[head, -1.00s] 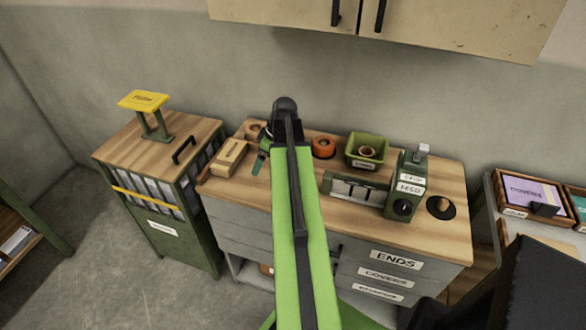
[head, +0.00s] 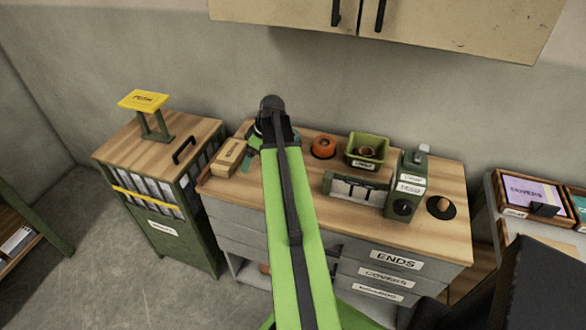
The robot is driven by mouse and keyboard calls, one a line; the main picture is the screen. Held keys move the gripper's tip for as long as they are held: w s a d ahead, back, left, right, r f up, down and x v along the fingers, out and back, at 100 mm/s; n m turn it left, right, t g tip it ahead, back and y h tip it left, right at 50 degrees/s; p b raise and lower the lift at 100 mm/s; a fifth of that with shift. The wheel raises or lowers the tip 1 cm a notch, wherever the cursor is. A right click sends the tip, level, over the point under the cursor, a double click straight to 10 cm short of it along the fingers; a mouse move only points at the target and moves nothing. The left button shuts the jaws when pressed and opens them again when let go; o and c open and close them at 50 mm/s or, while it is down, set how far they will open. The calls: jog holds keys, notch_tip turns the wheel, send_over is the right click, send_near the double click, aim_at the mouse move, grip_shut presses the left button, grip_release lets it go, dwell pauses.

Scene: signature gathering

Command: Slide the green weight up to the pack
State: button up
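The pack looks to be the tan box (head: 228,158) lying at the left end of the wooden bench top in the head view. Just right of it, a small dark green and teal shape (head: 253,143) shows beside my arm's end. I cannot tell whether it is the green weight, part of my gripper, or both. It is close to the pack; whether it touches is not clear. My gripper is low over the bench at the far end of my green arm, mostly hidden behind it. Its fingers cannot be made out.
An orange roll (head: 323,147), a green bin (head: 368,150) and a green machine (head: 407,184) stand to the right on the bench (head: 443,233). Wall cupboards (head: 460,25) hang above.

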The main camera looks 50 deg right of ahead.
jog(key=shift+w+a, duration=0.3)
jog(key=shift+w, duration=0.65)
jog(key=shift+w+a, duration=0.3)
jog(key=shift+w, duration=0.65)
jog(key=s+d, duration=0.2)
jog(key=s, duration=0.4)
jog(key=s+d, duration=0.2)
jog(key=s, duration=0.4)
jog(key=s+d, duration=0.2)
jog(key=s, duration=0.5)
jog(key=shift+s, duration=0.1)
